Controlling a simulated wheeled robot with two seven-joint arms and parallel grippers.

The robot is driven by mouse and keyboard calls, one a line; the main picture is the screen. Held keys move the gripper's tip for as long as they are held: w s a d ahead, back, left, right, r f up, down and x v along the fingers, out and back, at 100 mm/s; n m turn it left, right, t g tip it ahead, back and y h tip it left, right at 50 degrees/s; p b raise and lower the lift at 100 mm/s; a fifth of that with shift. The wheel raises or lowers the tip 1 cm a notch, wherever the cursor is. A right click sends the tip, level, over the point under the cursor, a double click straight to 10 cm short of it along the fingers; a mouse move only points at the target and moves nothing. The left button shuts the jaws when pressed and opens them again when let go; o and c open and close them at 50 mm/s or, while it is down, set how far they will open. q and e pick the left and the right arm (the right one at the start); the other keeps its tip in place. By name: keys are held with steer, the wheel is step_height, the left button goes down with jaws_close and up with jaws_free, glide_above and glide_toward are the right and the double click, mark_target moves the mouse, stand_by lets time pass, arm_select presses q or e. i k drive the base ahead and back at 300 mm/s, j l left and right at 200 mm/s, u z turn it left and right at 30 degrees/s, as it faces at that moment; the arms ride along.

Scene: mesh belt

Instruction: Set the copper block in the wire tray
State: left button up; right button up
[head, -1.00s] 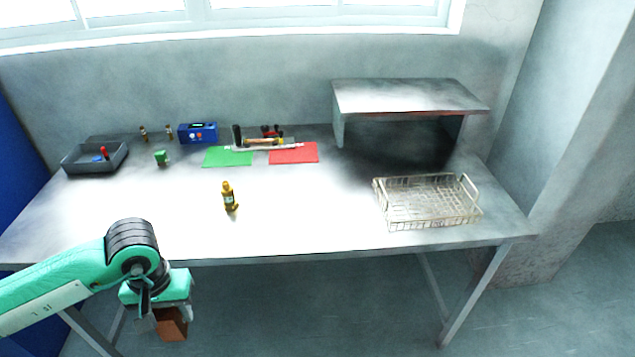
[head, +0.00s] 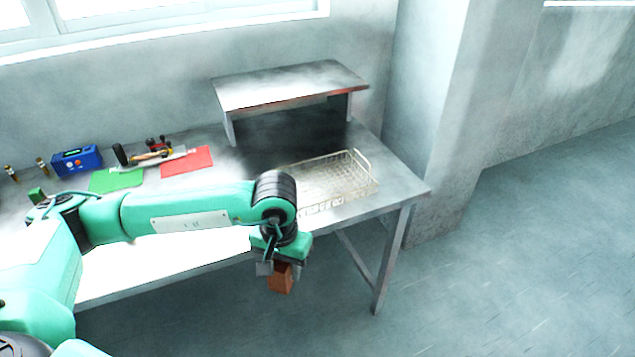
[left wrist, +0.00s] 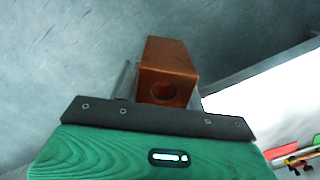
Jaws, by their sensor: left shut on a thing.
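The copper block (head: 281,279) is a reddish-brown box held in my left gripper (head: 272,270), in front of the table's front edge and over the floor. In the left wrist view the copper block (left wrist: 168,72) sticks out beyond the gripper (left wrist: 160,98), with a round hole in its near face. The wire tray (head: 345,180) stands on the right end of the table, behind and to the right of the gripper. My left arm covers its left front part. The visible part of the tray looks empty. My right gripper is not in view.
A metal shelf (head: 290,85) stands on the table behind the tray. A red mat (head: 187,162), a green mat (head: 117,180) and a blue box (head: 77,161) lie further left. The table (head: 402,185) has a bare strip right of the tray. A wall pillar stands behind its right end.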

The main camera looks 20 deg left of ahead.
mark_target(331, 184)
steer(key=i+j+z, duration=0.3)
steer(key=i+j, duration=0.7)
steer(key=i, duration=0.1)
